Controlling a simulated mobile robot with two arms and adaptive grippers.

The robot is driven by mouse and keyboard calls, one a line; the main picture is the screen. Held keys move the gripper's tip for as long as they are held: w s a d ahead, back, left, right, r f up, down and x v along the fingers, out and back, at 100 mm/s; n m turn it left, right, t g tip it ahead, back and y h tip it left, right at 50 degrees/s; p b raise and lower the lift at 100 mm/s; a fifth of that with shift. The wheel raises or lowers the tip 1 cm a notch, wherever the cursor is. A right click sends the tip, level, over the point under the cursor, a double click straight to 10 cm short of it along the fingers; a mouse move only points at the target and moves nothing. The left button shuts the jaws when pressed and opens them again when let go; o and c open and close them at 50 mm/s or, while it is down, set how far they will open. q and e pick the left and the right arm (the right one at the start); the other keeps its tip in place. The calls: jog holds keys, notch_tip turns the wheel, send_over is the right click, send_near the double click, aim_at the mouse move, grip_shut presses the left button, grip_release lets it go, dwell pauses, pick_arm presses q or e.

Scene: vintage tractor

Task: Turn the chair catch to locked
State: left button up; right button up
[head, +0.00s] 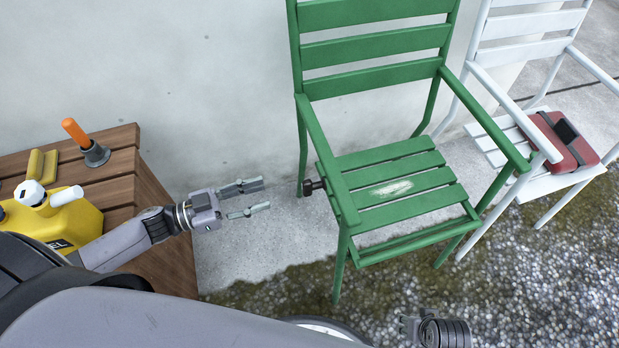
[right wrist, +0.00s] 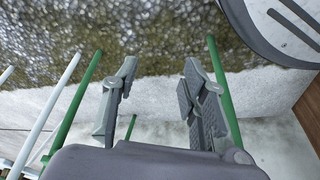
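The green slatted chair (head: 400,185) stands upright against the pale wall, with a worn patch on its seat. A small dark catch (head: 313,186) sticks out from the left side of its seat; its setting cannot be told. My left gripper (head: 262,197) is open and empty, its fingers pointing right towards the catch with a gap between. My right gripper is at the bottom of the head view (head: 408,326), mostly cut off. In the right wrist view its fingers (right wrist: 160,80) are apart with nothing between them; green chair legs (right wrist: 75,108) show beyond.
A wooden crate-like table (head: 165,235) at the left holds a yellow can (head: 50,222) and an orange-handled tool (head: 78,135). A white chair (head: 530,125) with a red book-like item (head: 565,142) stands at the right. Gravel and concrete lie in front.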

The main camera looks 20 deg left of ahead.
aim_at(302, 185)
pick_arm(q)
jog(key=shift+g, duration=0.3)
jog(key=x, duration=1.2)
jog(key=shift+s+d+r+b, duration=0.1)
jog(key=shift+s+r+b, duration=0.05)
jog(key=shift+r+b, duration=0.2)
pick_arm(e)
jog(key=r, duration=0.2)
jog(key=shift+w+r, duration=0.3)
jog(key=shift+w, duration=0.05)
pick_arm(q)
jog(key=shift+c, duration=0.4)
grip_shut()
pick_arm(e)
jog(key=shift+s, duration=0.1)
